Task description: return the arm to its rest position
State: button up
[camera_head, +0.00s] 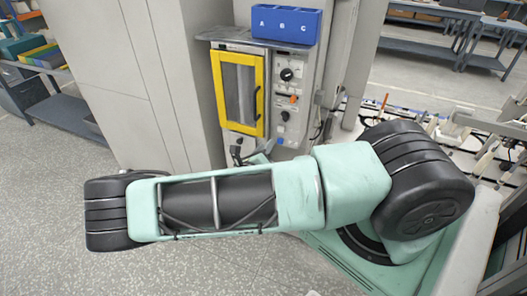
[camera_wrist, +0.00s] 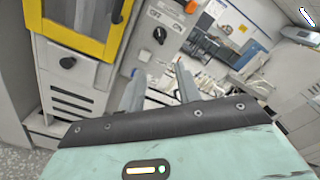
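In the wrist view my gripper (camera_wrist: 160,72) shows two grey fingers standing apart, with nothing held between them. The fingers point toward the lower front of a grey machine (camera_wrist: 145,55) with a yellow-framed door (camera_wrist: 85,45). In the head view my teal and black arm stretches across the picture from right to left, folded low in front of the machine. My gripper is mostly hidden behind the arm there; only small dark and teal parts show above the forearm. The yellow-framed door (camera_head: 239,93) looks shut.
A blue bin (camera_head: 286,23) marked A, B and C stands on top of the machine (camera_head: 290,75). A tall grey cabinet (camera_head: 140,80) is close at left. Shelves (camera_head: 62,112) stand at far left. Speckled floor (camera_head: 45,200) at left is clear.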

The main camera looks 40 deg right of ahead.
jog(key=shift+a, duration=0.15)
dwell(0.5)
jog(key=s+a+r+m+g+y, duration=0.3)
jog(key=s+a+m+g+y, duration=0.5)
jog(key=s+a+m, duration=0.55)
jog(key=s+a+r+m+y, duration=0.4)
jog(key=s+a+r, duration=0.1)
jog(key=a+r, duration=0.4)
jog(key=s+a+r+m+t+y, duration=0.1)
jog(key=s+a+r+m+y, duration=0.4)
jog(key=a+r, duration=0.5)
jog(key=shift+s+r, duration=0.15)
jog(key=shift+r, duration=0.6)
jog(key=shift+m, duration=0.25)
